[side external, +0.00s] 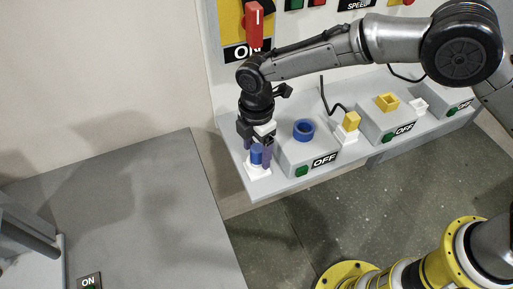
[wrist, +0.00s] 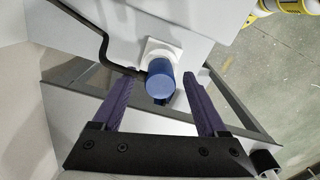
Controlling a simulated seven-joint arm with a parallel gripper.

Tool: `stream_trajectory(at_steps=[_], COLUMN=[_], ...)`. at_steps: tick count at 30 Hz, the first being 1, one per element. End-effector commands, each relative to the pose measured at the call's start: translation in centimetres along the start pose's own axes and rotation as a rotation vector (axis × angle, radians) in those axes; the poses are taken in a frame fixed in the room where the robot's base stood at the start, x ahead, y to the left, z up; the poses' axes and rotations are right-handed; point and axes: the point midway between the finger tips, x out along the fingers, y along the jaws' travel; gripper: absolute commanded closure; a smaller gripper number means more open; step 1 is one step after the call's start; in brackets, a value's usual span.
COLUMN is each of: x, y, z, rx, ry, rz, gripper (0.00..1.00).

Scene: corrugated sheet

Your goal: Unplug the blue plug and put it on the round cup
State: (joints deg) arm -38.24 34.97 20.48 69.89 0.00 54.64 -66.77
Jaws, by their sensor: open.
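The blue plug (side external: 257,154) is a blue cylinder standing in a white socket base (side external: 258,172) at the left end of the grey shelf. In the wrist view, the blue plug (wrist: 160,82) shows its round end, with the white base (wrist: 160,48) behind it. My gripper (side external: 260,160) is open and low over the plug. In the wrist view, the purple fingers of my gripper (wrist: 164,78) are on either side of the plug, with gaps visible. The round cup (side external: 303,128), a blue ring, sits on a grey box right of the plug.
A yellow plug (side external: 352,121) stands on a white base right of the round cup. A yellow square cup (side external: 388,101) sits on another grey box. The grey box under the round cup (side external: 301,155) has a green button and an OFF label. A black cable (wrist: 82,30) runs left of the blue plug.

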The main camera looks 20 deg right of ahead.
Motion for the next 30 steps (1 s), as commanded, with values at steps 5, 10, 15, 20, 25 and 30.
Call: stream_trajectory(at_steps=[5,10,15,20,25,30], x=[-0.6,-3.1,-6.9,-10.2,-12.6,-13.7], y=[0.1,0.1,0.1,0.1,0.1,0.0], z=[0.0,0.0,-0.1,0.0,0.0,0.0], rx=[0.000,0.000,0.000,0.000,0.000,0.000], ry=[0.001,0.002,0.002,0.002,0.001,0.000], rz=[0.002,0.004,0.005,0.004,0.002,0.000], gripper=[0.24,0.24,0.24,0.24,0.24,0.24])
